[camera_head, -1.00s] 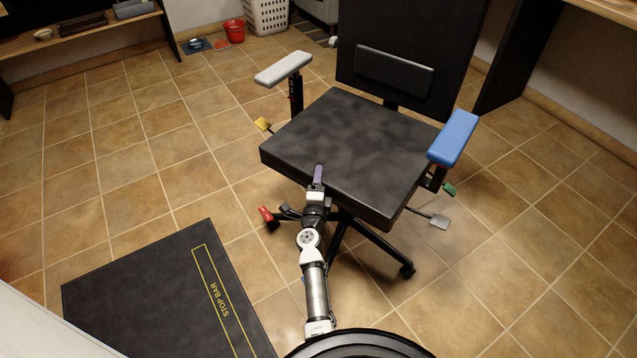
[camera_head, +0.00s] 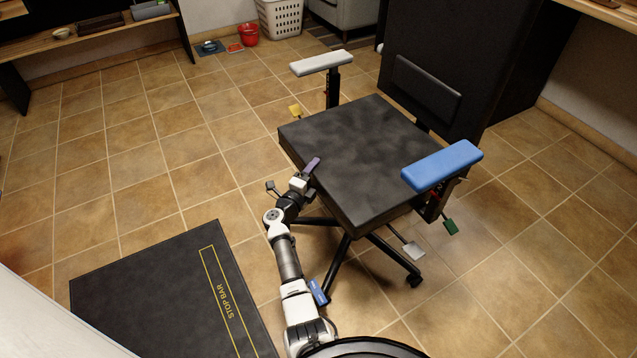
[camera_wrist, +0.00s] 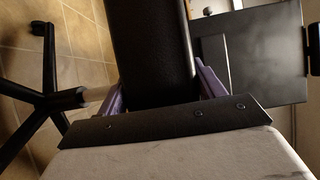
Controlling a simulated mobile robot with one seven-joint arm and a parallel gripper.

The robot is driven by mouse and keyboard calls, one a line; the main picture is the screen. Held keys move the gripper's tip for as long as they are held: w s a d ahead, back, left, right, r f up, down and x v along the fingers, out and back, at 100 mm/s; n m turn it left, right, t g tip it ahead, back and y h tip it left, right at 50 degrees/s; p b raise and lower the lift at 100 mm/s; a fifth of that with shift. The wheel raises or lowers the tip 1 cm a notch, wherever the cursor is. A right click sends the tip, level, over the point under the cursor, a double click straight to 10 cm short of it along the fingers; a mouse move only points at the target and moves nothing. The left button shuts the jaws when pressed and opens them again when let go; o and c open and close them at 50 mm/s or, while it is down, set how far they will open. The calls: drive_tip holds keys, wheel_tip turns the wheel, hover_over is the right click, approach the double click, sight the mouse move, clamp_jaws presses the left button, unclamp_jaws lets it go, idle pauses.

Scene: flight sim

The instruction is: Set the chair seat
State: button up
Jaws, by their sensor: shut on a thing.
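The black office chair's seat (camera_head: 355,160) stands in the middle of the head view, turned so its backrest (camera_head: 427,88) is at upper right. The grey armrest (camera_head: 321,63) is on the far side and the blue armrest (camera_head: 441,166) on the near right. My gripper (camera_head: 311,167) is at the seat's left front edge. In the wrist view its purple fingers (camera_wrist: 158,85) stand on both sides of a thick black padded part, apparently the seat edge, and are shut on it. A yellow paddle (camera_head: 294,111), a green paddle (camera_head: 450,227) and a light grey paddle (camera_head: 413,250) stick out below the seat.
A dark mat (camera_head: 165,290) marked "STOP BAR" lies at lower left. The chair's star base (camera_head: 345,255) spreads under the seat. A red bucket (camera_head: 248,35) and a white basket (camera_head: 280,18) stand at the back. The tiled floor at left is clear.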

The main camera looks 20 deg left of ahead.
drive_tip(key=shift+w+m+h, duration=0.2)
drive_tip(key=shift+m+h, duration=0.1)
drive_tip(key=shift+h, duration=0.1)
drive_tip(key=o, duration=1.4)
drive_tip(key=shift+a, duration=0.1)
drive_tip(key=s, duration=0.4)
drive_tip(key=s+a+p, duration=0.1)
drive_tip(key=s, duration=0.4)
drive_tip(key=s+a, duration=0.1)
drive_tip(key=s, duration=0.3)
drive_tip(key=shift+s, duration=0.4)
